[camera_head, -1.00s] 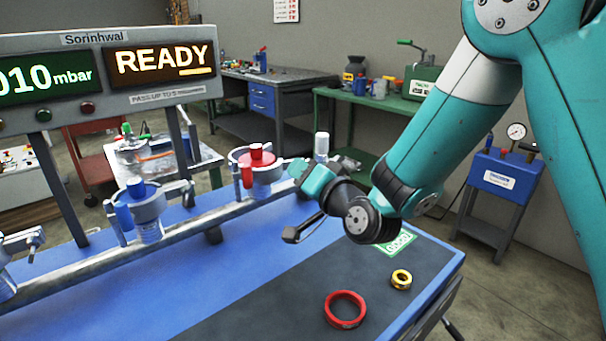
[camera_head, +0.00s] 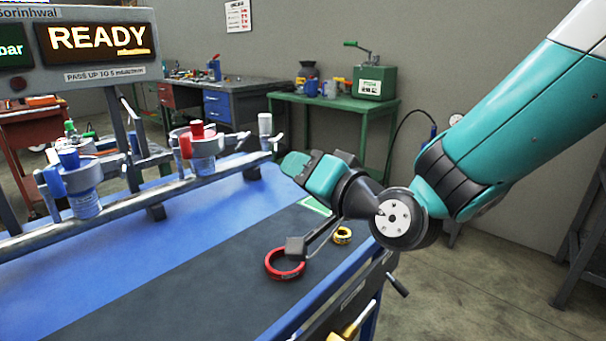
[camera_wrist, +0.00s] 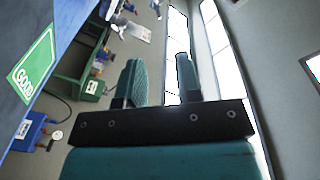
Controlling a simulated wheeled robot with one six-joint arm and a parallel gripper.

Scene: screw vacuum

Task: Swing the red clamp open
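The red clamp (camera_head: 207,143) sits on the grey pipe in the middle left of the head view, a grey ring with a red knob on top and a red lever on its left side. It looks closed around its fitting, though its far side is hidden. My gripper (camera_head: 292,165) is to the right of the clamp, pointing left and clearly apart from it. In the wrist view my gripper's two teal fingers (camera_wrist: 161,80) stand apart with nothing between them. The clamp is not visible in the wrist view.
A blue clamp (camera_head: 80,180) sits further left on the pipe (camera_head: 120,207). A white-capped post (camera_head: 265,130) stands between the red clamp and my gripper. A red ring (camera_head: 285,264) and a yellow ring (camera_head: 342,235) lie on the dark mat. A display panel (camera_head: 90,45) rises at the left.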

